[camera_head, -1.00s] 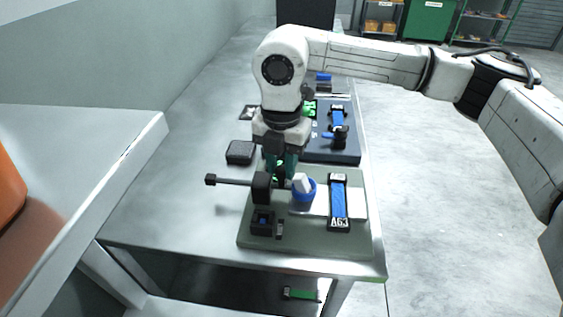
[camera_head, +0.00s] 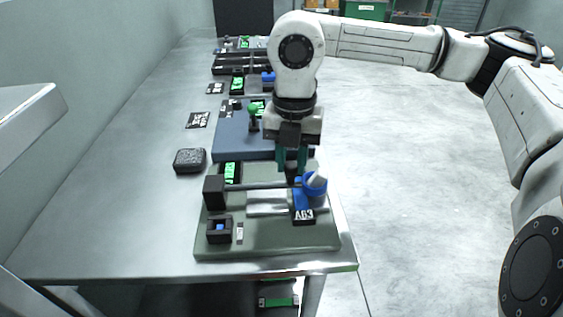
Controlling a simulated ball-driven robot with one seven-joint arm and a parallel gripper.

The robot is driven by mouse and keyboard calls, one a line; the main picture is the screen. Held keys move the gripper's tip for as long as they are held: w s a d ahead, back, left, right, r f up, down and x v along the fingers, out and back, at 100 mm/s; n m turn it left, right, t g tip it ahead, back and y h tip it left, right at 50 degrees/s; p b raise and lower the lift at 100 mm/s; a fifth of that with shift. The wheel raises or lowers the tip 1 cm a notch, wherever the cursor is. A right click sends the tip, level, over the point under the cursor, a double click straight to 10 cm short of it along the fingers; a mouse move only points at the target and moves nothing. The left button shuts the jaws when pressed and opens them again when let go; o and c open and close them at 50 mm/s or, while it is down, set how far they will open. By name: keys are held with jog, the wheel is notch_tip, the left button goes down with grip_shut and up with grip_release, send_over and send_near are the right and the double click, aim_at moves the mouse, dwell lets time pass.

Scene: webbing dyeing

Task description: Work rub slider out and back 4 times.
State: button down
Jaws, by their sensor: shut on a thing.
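The rub slider is a thin dark rod (camera_head: 255,186) running from a black guide block (camera_head: 214,191) to a blue ring with a white pad (camera_head: 315,184) at its right end. The ring lies over the right part of the blue webbing strip (camera_head: 302,207), which is labelled A63. My gripper (camera_head: 292,172) points down and is shut on the slider just left of the ring. Its fingertips and exact grip are partly hidden. The slider stands on a grey-green base plate (camera_head: 270,238).
A small black socket block (camera_head: 218,231) sits at the plate's front left. A black textured box (camera_head: 189,161) lies left of the plate. A blue-grey plate (camera_head: 229,140) with a green-knobbed lever stands behind. The bench's left side is largely clear.

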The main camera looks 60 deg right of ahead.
jog(key=shift+s+d, duration=0.1)
jog(key=shift+s, duration=0.05)
jog(key=c, duration=0.9)
grip_release()
jog(key=shift+d, duration=0.1)
jog(key=shift+o, duration=0.2)
notch_tip(320, 180, up, 11)
jog(key=shift+f, duration=0.1)
